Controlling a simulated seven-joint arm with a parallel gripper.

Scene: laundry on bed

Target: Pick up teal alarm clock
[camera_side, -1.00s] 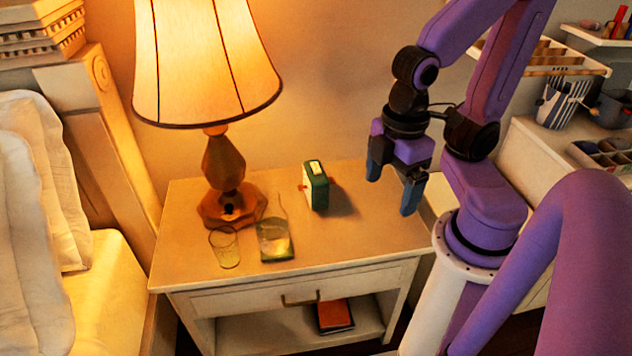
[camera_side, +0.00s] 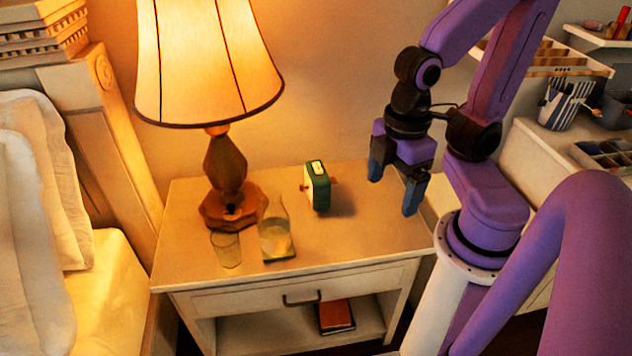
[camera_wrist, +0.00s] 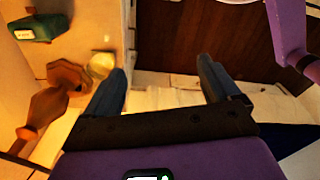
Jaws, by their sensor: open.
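The teal alarm clock (camera_side: 319,188) stands upright on the nightstand top, right of the lamp, with a pale face and a light patch on top. It also shows in the wrist view (camera_wrist: 38,28) at the upper left, outside the space between the fingers. My gripper (camera_side: 393,190) is open and empty. It hangs above and to the right of the clock, with a clear gap, near the right side of the nightstand. Its two blue fingers show well apart in the wrist view (camera_wrist: 163,85).
The nightstand (camera_side: 370,235) carries a lit lamp (camera_side: 225,165) on the left, a drinking glass (camera_side: 227,250) and a carafe-like glass vessel (camera_side: 276,238). A red book (camera_side: 336,316) lies on the lower shelf. The tabletop right of the clock is clear. The bed (camera_side: 100,290) is at left.

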